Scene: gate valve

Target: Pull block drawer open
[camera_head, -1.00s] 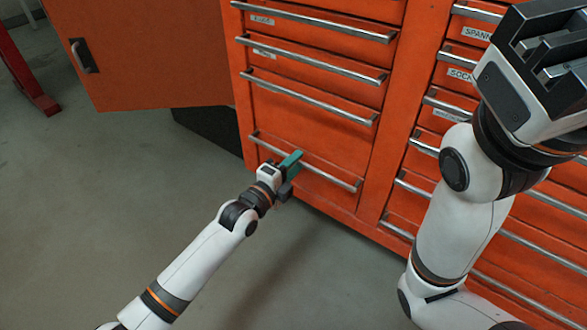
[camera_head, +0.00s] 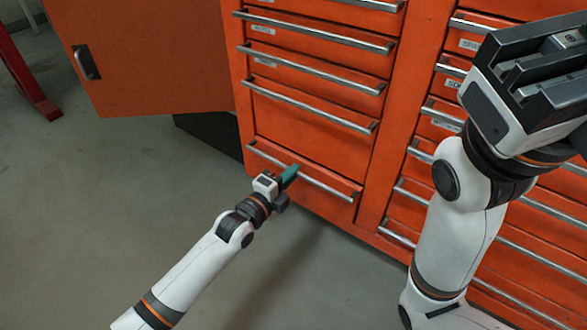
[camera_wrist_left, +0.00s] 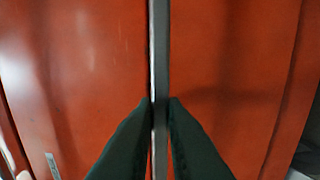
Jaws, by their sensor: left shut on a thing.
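The bottom drawer (camera_head: 325,174) of the left column in the orange cabinet has a long metal bar handle (camera_head: 325,187). Its front stands slightly out from the cabinet face. No label on it is readable. My left gripper (camera_head: 291,172), with green fingers, is shut on this handle left of its middle. In the left wrist view the handle (camera_wrist_left: 159,60) runs upright between the two dark fingertips (camera_wrist_left: 160,103), with the orange drawer front behind. My right gripper (camera_head: 545,65) is raised at the upper right, in front of the right drawer column and apart from the handles.
More closed drawers (camera_head: 310,100) with bar handles lie above and in the right column (camera_head: 440,125). An orange cabinet door (camera_head: 150,60) stands open at the upper left. A red post (camera_head: 28,75) stands at the far left. The grey floor (camera_head: 110,200) in front is clear.

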